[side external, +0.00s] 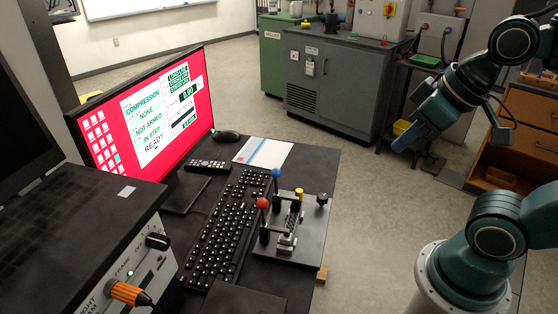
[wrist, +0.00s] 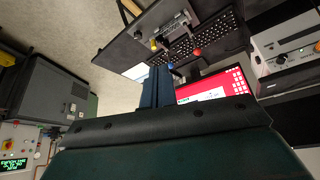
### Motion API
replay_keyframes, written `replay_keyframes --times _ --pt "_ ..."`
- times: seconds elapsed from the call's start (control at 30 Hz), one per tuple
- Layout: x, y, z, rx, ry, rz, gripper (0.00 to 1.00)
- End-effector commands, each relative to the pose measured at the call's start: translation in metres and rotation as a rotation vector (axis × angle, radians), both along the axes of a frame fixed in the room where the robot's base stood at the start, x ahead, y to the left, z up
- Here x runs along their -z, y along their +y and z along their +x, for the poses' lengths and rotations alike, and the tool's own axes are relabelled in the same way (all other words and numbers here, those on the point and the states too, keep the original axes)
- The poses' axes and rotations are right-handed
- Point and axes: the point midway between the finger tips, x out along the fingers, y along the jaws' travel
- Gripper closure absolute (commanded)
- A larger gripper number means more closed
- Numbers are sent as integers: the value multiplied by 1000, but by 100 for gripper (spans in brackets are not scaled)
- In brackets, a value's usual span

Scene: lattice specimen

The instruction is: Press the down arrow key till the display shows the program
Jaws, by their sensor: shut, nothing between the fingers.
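The monitor (side external: 140,118) has a red screen with white panels reading "COMPRESSION", "NONE", "NOT ARMED", "IN STEP" and "READY"; the smaller text is hard to read. It also shows in the wrist view (wrist: 235,82), partly hidden. A black keyboard (side external: 228,228) lies on the dark desk in front of the monitor, and it shows upside down in the wrist view (wrist: 212,38). Its arrow keys are too small to pick out. My gripper (side external: 403,143), with blue fingers, is shut and empty in the air, well right of the desk. Its fingers show in the wrist view (wrist: 157,88).
A fixture plate (side external: 296,222) with red and blue ball-topped levers stands right of the keyboard. A mouse (side external: 227,136), a handset (side external: 207,167) and a paper card (side external: 263,152) lie behind. A control box (wrist: 14,158) with green text shows in the wrist view.

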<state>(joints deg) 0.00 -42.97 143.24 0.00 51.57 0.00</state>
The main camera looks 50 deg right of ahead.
Motion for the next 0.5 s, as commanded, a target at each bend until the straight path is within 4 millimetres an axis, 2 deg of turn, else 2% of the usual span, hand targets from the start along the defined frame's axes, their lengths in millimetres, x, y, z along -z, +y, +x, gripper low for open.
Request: replay_keyframes --times 0.27,0.5 --pt "0 0 2 4 0 3 100" --pt "-2 2 16 38 3 32 100"
